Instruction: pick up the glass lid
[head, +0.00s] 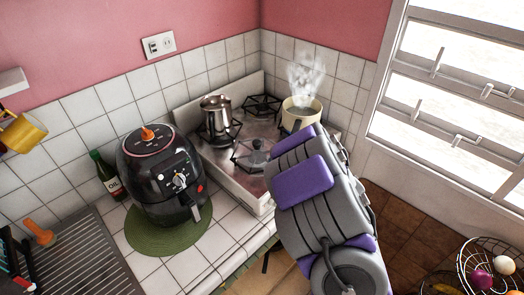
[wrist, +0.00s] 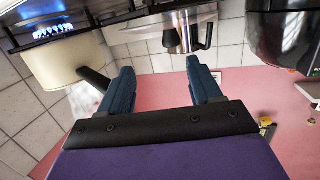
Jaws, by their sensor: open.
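The glass lid (head: 254,154) appears as a clear, shallow disc with a dark knob, lying on the front burner of the stove in the head view. In the head view my purple and grey arm hides the fingers.
A steaming cream pot (head: 300,112) stands on the right burner, with blue flames (wrist: 52,31) beside it in the wrist view. A metal pot (head: 217,112) stands on the left burner. A black air fryer (head: 163,175) stands left of the stove (head: 205,152).

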